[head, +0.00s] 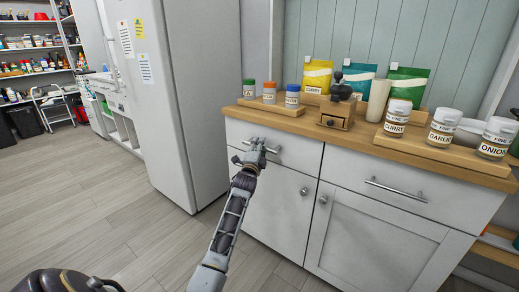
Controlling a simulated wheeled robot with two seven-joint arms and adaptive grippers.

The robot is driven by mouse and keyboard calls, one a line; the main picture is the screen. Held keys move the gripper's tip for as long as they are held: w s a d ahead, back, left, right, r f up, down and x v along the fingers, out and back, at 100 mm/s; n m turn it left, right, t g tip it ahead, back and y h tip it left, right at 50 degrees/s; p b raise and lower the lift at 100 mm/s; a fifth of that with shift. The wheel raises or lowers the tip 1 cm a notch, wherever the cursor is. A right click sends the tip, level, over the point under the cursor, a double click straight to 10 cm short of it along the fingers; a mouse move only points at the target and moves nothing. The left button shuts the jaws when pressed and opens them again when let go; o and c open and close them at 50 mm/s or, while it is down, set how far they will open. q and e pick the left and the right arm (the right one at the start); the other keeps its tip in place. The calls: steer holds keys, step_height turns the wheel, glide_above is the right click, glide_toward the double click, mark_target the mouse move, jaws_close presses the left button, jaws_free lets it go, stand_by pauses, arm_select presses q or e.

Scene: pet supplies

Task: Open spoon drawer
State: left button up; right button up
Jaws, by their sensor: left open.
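A white cabinet with a wooden top has two drawers side by side, both shut. The left drawer (301,149) has a bar handle (273,151) that is partly hidden by my left gripper. The right drawer (440,190) has a bar handle (395,190). No label shows which one is the spoon drawer. My left gripper (257,150) is open at the left drawer's handle, its fingers overlapping the bar in the picture. I cannot tell whether it touches the bar. My right gripper is out of view.
Two knobbed doors (375,238) sit below the drawers, shut. The wooden top (345,135) holds spice jars (396,116), a grinder (339,108) and colored bags (408,84). A white fridge (176,90) stands to the left. The wood floor (90,225) at left is clear.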

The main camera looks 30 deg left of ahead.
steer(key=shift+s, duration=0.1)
arm_select(q)
steer(key=c, duration=0.9)
jaws_close()
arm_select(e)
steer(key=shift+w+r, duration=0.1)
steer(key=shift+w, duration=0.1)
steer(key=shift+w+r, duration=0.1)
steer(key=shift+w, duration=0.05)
